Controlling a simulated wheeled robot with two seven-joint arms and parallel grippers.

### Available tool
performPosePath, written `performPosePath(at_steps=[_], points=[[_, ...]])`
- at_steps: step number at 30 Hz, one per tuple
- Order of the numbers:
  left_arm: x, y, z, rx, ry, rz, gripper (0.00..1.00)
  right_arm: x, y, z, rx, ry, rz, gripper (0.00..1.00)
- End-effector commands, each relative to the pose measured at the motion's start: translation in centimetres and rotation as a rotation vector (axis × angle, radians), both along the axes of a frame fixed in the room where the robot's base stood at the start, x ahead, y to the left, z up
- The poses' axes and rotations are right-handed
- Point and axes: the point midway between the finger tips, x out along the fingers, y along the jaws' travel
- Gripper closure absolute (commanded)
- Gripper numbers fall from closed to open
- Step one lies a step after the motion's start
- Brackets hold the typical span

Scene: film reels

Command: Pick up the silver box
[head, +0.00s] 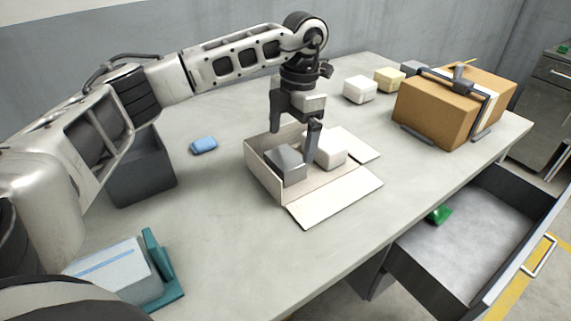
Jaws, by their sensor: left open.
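My left gripper (294,130) points down over the carton and is open. One finger is above the back of the silver box, and the other comes down between the silver box and the white box. I cannot tell whether either finger touches a box. My right gripper is not in view.
A blue item (203,145) and a dark bin (145,170) are to the left. White (360,89) and yellowish (390,79) boxes stand behind, near a large brown box (450,107). An open drawer (470,235) holds a green item (438,215). The carton's flaps lie open toward the right.

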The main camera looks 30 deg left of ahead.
Motion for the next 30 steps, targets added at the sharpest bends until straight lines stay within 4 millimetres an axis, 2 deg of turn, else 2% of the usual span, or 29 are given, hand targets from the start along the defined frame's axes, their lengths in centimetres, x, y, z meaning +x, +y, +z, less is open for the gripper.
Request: performPosePath(at_steps=[9, 18, 20, 24, 30], points=[[-1.2, 0.4, -4.2, 0.0, 0.003, 0.001, 0.02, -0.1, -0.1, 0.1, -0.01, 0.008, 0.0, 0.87], [-1.2, 0.5, -4.8, 0.001, 0.001, 0.0, 0.02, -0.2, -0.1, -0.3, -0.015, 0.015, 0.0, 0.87], [-1.2, 0.5, -4.8, 0.001, 0.001, 0.0, 0.16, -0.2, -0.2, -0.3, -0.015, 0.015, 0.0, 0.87], [-1.2, 0.4, -4.8, 0.0, 0.001, 0.0, 0.53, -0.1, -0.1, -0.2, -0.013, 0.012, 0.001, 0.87], [-1.2, 0.4, -4.7, 0.0, 0.0, 0.0, 0.52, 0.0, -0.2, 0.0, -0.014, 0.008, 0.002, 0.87]])
